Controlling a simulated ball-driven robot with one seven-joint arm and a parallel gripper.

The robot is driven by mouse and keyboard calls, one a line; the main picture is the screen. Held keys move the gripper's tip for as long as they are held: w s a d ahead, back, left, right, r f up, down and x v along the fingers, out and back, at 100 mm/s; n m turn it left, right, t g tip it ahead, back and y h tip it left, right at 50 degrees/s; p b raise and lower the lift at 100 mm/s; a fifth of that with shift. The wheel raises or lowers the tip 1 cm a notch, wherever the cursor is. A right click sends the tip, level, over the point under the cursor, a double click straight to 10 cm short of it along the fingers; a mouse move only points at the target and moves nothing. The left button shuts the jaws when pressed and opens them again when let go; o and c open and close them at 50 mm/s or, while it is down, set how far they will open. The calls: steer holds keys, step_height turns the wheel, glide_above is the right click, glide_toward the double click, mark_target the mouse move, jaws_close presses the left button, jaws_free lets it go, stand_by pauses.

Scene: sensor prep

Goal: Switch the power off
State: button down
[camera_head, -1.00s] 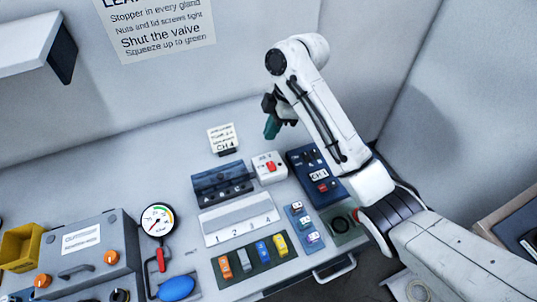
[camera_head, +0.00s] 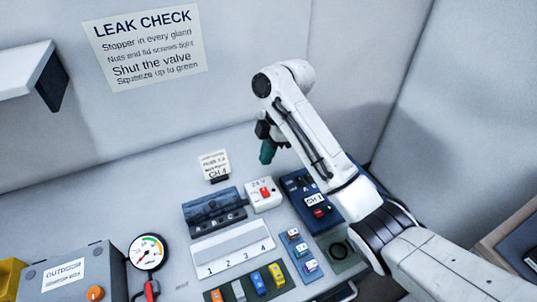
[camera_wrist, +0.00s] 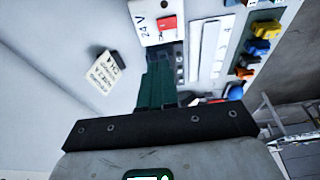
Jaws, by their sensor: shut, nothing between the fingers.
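The white 24 V power box (camera_head: 254,202) with a red switch (camera_head: 265,191) stands on the bench, right of the dark blue block. In the wrist view the white box (camera_wrist: 146,36) and its red switch (camera_wrist: 168,24) lie just beyond my fingertips. My gripper (camera_head: 267,157) has teal fingers and hangs above and behind the box in the head view. The closed fingers also show in the wrist view (camera_wrist: 163,68), with nothing between them. I cannot tell the switch's position. The gripper appears apart from the switch.
A dark blue CH 1 unit (camera_head: 298,184) with a red button stands right of the box. A CH 4 card (camera_head: 213,164) stands behind left. A dark blue slotted block (camera_head: 209,209) and a numbered white rack (camera_head: 229,251) lie in front. Bench behind is clear.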

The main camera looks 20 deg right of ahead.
steer(key=p, duration=0.1)
glide_toward(265, 192)
steer(key=a+f, duration=0.1)
steer(key=w+a+f, duration=0.1)
steer(key=f, duration=0.1)
steer(key=a+f, duration=0.1)
steer(key=f, duration=0.1)
steer(key=shift+w, duration=0.4)
steer(key=shift+f, duration=0.6)
steer(key=shift+f, duration=0.2)
steer(key=shift+s+r+p, duration=0.1)
steer(key=shift+p, duration=0.2)
steer(key=shift+s+r+p, duration=0.25)
steer(key=shift+s+p, duration=0.35)
steer(key=shift+p, duration=0.3)
